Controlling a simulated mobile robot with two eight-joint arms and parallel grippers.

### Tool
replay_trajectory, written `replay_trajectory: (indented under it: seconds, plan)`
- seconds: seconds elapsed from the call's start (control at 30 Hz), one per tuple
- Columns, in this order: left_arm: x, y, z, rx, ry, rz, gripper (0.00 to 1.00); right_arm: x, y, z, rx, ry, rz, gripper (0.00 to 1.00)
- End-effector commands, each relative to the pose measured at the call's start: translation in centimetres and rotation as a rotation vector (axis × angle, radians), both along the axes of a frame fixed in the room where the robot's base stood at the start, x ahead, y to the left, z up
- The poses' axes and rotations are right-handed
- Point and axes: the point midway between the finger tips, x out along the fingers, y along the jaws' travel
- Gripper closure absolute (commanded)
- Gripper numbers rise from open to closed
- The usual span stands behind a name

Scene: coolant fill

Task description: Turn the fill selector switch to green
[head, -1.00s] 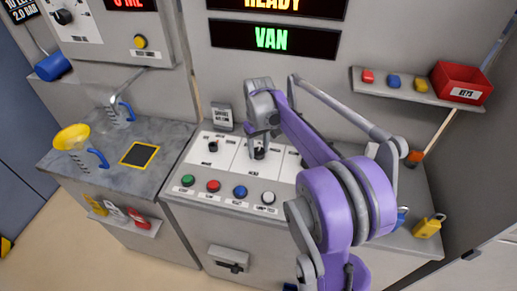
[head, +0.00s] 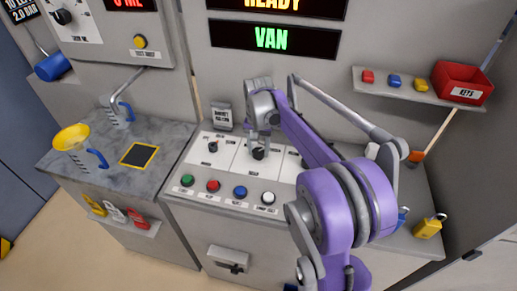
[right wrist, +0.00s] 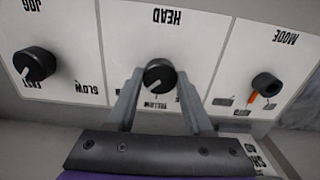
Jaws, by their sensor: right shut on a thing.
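The middle black knob (right wrist: 159,75) sits on the white panel section marked HEAD, which shows upside down in the right wrist view. A label reading YELLOW lies just below it there; the labels beside it are mostly hidden by my fingers. Its pale pointer line slants down and slightly left in that view. My right gripper (right wrist: 160,95) is shut on this knob, one finger on each side. In the head view the knob (head: 258,153) shows just under my right gripper (head: 264,140). My left gripper is in no view.
Beside it are the MODE knob (right wrist: 266,84) and the JOG knob (right wrist: 36,64). Green (head: 187,180), red (head: 213,186), blue (head: 240,191) and white (head: 268,198) buttons line the front edge. A sign (head: 270,38) reads VAN in green. A yellow padlock (head: 428,228) lies at right.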

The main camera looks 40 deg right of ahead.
Motion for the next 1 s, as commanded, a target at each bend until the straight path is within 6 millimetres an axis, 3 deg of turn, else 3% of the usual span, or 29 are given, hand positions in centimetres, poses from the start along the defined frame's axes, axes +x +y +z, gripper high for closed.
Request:
replay_trajectory:
  seconds: [0.6, 0.63, 0.8, 1.0]
  plan:
    - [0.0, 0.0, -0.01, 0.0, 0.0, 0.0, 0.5, 0.0, 0.0, 0.01, 0.0, 0.0, -0.042, 1.0]
    - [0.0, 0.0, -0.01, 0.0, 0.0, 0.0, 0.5, 0.0, 0.0, 0.01, 0.0, 0.0, -0.042, 0.45]
    - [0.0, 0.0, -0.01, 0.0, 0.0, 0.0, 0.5, 0.0, 0.0, 0.0, 0.0, 0.0, -0.041, 0.19]
    - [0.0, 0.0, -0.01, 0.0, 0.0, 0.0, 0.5, 0.0, 0.0, 0.0, 0.0, 0.0, -0.04, 0.19]
